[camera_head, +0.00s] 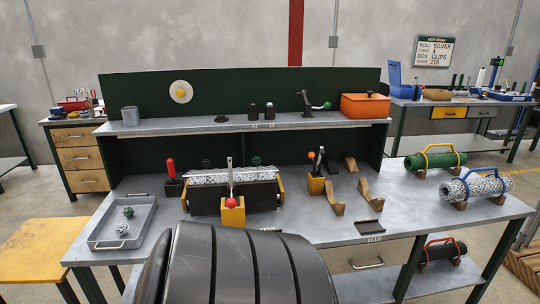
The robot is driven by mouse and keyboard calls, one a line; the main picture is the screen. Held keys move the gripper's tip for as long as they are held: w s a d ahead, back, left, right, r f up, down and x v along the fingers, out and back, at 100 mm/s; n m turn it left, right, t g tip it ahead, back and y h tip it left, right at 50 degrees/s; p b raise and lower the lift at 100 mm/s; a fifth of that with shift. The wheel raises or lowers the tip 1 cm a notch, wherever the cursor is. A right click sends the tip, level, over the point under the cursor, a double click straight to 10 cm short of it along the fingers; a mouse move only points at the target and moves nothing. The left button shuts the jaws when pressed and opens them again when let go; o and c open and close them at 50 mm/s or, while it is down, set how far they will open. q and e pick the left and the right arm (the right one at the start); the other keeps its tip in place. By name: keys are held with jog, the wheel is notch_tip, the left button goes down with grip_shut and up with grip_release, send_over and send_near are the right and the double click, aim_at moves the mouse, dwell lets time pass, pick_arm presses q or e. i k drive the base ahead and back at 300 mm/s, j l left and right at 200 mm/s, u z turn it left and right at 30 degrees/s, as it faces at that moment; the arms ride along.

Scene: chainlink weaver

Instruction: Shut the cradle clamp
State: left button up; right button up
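The cradle (207,203) stands on the workbench left of centre, black with yellow end pieces. A silver mesh strip (215,177) lies along its top. A yellow block (233,214) with a red ball knob (232,202) stands at the cradle's front, with a grey upright bar (229,175) behind the knob; this looks like the clamp. I cannot tell whether the clamp is open or shut. A second yellow block (316,185) with an upright lever and orange knob stands right of the cradle. Neither of my grippers is in view.
A large black rounded part of mine covers the bottom centre and the bench's front edge. A grey tray (101,239) with small mesh balls is at left. Wooden rests (335,198) stand right of the cradle. Green (435,161) and silver (477,187) mesh rolls lie at right.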

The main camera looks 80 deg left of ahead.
aim_at(231, 204)
jog(key=j+u, duration=0.1)
jog(key=u, duration=2.8)
